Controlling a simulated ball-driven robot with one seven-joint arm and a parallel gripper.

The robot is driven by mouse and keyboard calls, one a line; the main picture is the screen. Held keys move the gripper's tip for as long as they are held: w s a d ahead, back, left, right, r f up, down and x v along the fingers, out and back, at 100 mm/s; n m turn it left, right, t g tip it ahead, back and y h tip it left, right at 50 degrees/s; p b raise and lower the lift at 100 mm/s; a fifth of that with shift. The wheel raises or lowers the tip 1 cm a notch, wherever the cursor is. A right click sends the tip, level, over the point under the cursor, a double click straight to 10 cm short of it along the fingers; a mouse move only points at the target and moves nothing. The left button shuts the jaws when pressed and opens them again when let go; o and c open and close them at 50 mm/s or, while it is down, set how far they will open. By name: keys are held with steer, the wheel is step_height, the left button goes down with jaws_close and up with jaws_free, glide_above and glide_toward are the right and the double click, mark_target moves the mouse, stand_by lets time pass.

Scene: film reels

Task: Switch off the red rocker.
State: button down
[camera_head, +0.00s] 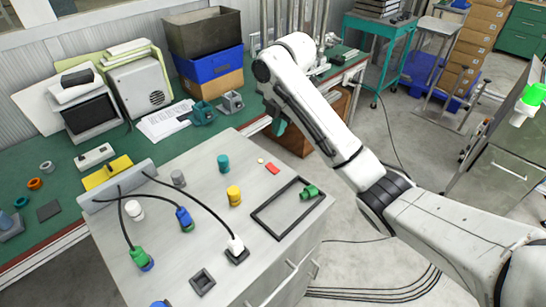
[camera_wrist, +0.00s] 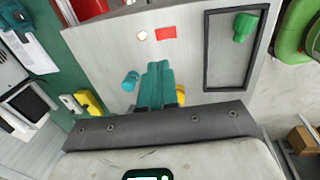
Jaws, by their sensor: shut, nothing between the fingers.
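A small flat red piece (camera_head: 272,168) lies on the light grey cabinet top, between the teal cylinder and the black frame. It also shows in the wrist view (camera_wrist: 166,33). It is too small to tell whether it is a rocker or which way it is tipped. No other red switch stands out. My gripper (camera_wrist: 159,66) has teal fingers, shut together and empty. In the wrist view the fingertips are just below the red piece in the picture. In the head view the teal fingers (camera_head: 278,124) are partly hidden by my arm, above the cabinet's far edge.
A small pale round piece (camera_head: 260,161) lies beside the red one. Teal (camera_head: 223,163) and yellow (camera_head: 234,196) cylinders stand nearby. A black frame (camera_head: 258,220) has a green piece (camera_head: 310,192) at its right side. Black cables with coloured plugs cross the cabinet's left half.

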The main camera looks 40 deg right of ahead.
mark_target(271, 164)
steer(key=f, duration=0.4)
steer(key=w+f+p, duration=0.1)
steer(key=f, duration=0.4)
steer(key=w+f, duration=0.1)
steer(key=f, duration=0.3)
steer(key=shift+w+f, duration=0.2)
steer(key=shift+f, duration=0.2)
steer(key=shift+w+f, duration=0.1)
steer(key=shift+w+f+b, duration=0.1)
steer(key=shift+f+b, duration=0.1)
steer(key=shift+b, duration=0.25)
steer(key=shift+s+r, duration=0.3)
steer(key=shift+w+f, duration=0.2)
steer(key=shift+s+r+p, duration=0.1)
steer(key=shift+s+p, duration=0.75)
steer(key=shift+p, duration=0.1)
